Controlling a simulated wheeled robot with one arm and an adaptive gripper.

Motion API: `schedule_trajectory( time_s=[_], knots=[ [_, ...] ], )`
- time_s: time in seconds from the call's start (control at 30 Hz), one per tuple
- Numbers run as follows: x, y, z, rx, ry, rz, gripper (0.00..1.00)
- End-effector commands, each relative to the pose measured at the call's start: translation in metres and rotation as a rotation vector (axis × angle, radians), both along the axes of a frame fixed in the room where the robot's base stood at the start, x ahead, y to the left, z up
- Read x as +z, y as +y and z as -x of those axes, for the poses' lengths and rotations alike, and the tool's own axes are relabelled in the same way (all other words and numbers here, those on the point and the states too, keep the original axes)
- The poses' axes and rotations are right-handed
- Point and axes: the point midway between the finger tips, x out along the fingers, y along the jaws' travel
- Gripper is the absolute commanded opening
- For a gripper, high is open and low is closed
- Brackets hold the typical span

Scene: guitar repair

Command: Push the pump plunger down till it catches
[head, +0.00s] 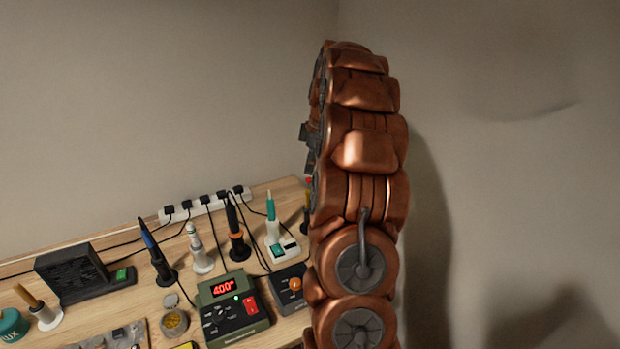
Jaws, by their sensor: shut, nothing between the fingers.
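Several slim tools stand upright in holders on the wooden bench. A teal-and-white one (272,225) on a pale base, just left of my arm, looks most like the pump, but I cannot be sure. I cannot make out its plunger or how far it sticks out. My copper arm rises tall on the right of the bench. A dark angular part of my gripper (306,133) shows past the arm's left edge, high above the bench and apart from the tools. The gripper is shut and empty; most of it is hidden behind the arm.
A blue-tipped tool (157,260), a pale one (199,250) and an orange-black one (237,238) stand nearby. A power strip (205,205) with cables runs behind them. A station reading 400 (230,310), a black box (75,272) and a small tin (174,322) crowd the front.

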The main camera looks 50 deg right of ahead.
Motion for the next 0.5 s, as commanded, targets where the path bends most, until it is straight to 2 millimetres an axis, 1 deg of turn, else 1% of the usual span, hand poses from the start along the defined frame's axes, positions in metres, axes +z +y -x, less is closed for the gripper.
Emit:
schedule_trajectory(
  time_s=[0.5],
  knots=[
    [-0.013,0.0,0.0,0.0,0.001,0.001,0.0]
  ],
)
